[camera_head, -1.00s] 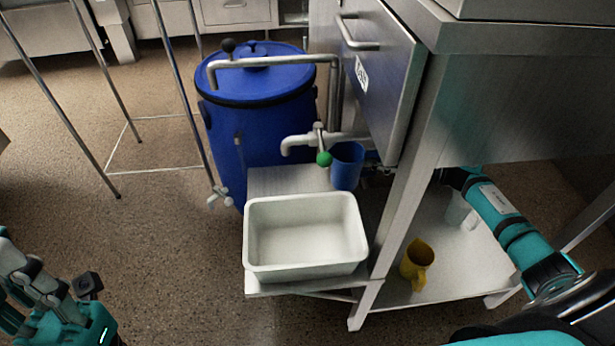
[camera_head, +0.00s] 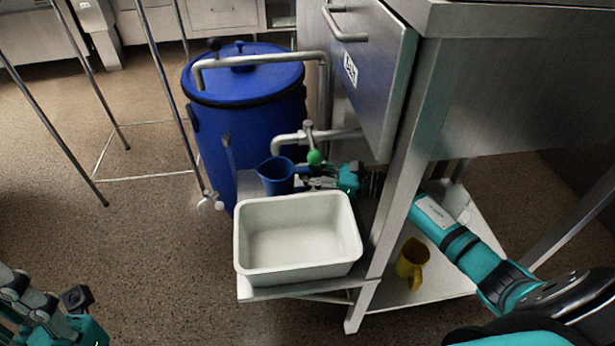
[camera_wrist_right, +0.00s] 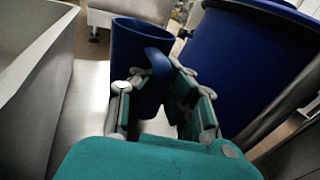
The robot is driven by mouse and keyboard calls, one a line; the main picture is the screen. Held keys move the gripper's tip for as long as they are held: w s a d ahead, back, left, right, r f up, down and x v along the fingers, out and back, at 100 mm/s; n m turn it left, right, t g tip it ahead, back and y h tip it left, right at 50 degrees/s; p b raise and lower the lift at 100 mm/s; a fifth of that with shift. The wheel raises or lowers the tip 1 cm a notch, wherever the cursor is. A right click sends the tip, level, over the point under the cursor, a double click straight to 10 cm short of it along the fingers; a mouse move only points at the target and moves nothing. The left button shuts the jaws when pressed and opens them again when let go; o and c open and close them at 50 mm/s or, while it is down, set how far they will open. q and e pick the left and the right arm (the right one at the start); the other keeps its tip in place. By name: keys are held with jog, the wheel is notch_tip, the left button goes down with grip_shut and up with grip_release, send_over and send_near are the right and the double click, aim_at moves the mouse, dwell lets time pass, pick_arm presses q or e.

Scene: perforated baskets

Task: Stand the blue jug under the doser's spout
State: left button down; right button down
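The blue jug (camera_head: 275,178) appears upright in the head view, behind the white tub, with its mouth just below the lower spout (camera_head: 276,144) in the picture. I cannot tell the exact depth between them. That spout's pipe has a green-knobbed valve (camera_head: 315,157). My right gripper (camera_head: 306,178) reaches in from the right, at the jug's handle side. In the right wrist view the jug (camera_wrist_right: 135,50) has its handle between my right fingers (camera_wrist_right: 160,85), which look closed on it. My left gripper (camera_head: 72,318) is at the lower left, far from the jug, its fingers unclear.
The white tub (camera_head: 298,272) stands on a metal shelf in front of the jug. A blue barrel (camera_head: 235,135) is behind, with a higher bent pipe (camera_head: 255,62) passing over it. A yellow jug (camera_head: 411,262) sits on the lower shelf. A table leg (camera_head: 397,215) stands beside my right arm.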

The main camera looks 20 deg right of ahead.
jog(key=shift+f, duration=0.2)
jog(key=c, duration=1.5)
grip_release()
jog(key=shift+r, duration=0.1)
jog(key=shift+o, duration=0.2)
jog(key=shift+r, duration=0.25)
jog(key=p+v, duration=0.1)
jog(key=v, duration=1.1)
jog(key=shift+d+f+p, duration=0.1)
jog(key=shift+f+p, duration=0.05)
jog(key=shift+p, duration=0.2)
